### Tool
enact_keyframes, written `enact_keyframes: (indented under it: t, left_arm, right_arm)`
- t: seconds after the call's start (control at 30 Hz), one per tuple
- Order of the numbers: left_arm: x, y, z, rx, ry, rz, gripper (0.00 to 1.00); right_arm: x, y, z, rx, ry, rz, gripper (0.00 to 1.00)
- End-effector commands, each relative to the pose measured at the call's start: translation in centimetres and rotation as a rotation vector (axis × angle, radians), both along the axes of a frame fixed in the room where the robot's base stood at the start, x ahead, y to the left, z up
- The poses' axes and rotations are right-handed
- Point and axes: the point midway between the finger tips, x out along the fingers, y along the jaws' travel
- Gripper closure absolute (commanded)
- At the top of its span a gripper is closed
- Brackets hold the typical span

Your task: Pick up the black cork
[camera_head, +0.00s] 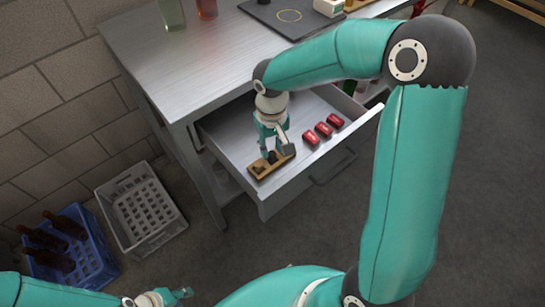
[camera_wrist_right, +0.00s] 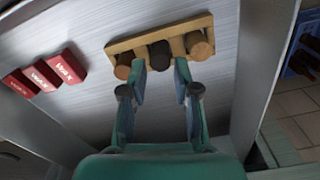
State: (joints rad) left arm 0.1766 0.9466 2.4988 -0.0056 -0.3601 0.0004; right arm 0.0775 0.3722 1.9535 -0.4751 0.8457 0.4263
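In the right wrist view, the black cork (camera_wrist_right: 159,55) stands in the middle of a small wooden rack (camera_wrist_right: 112,47). A brown cork (camera_wrist_right: 123,66) stands to its left and a lighter brown cork (camera_wrist_right: 201,47) to its right. My right gripper (camera_wrist_right: 162,75) is open, with its fingertips on either side of the black cork and nothing held. In the head view, my right gripper (camera_head: 272,155) points down over the rack (camera_head: 261,176) in the open drawer and largely hides the black cork. My left gripper (camera_head: 182,294) is low at the left, away from the drawer; its opening is unclear.
Several red boxes (camera_head: 323,130) lie in the drawer (camera_head: 290,188), right of the rack. The metal table (camera_head: 190,70) above carries bottles and a dark mat (camera_head: 262,22). A grey crate (camera_head: 170,220) and a blue crate (camera_head: 97,262) with bottles stand on the floor at left.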

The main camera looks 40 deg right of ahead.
Motion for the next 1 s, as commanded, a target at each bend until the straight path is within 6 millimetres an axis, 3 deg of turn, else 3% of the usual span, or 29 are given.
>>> enact_keyframes:
  t: [0.1, 0.23, 0.47, 0.6, 1.0]
  left_arm:
    - [0.0, 0.0, -0.1, 0.0, 0.0, 0.0, 0.63]
    - [0.0, 0.0, -0.2, 0.0, 0.0, 0.0, 0.63]
    - [0.0, 0.0, -0.2, 0.0, 0.0, 0.0, 0.63]
    - [0.0, 0.0, -0.2, 0.0, 0.0, 0.0, 0.63]
    - [0.0, 0.0, -0.2, 0.0, 0.0, 0.0, 0.63]
  right_arm:
    - [-0.1, 0.0, -1.9, 0.001, 0.004, 0.0, 0.7]
    - [-0.1, 0.0, -2.9, 0.001, 0.002, 0.0, 0.7]
    - [0.0, 0.1, -2.9, 0.001, 0.001, 0.0, 0.7]
    - [0.0, 0.1, -2.9, 0.001, 0.001, 0.0, 0.87]
    - [0.0, 0.0, -2.8, 0.001, 0.0, -0.001, 0.88]
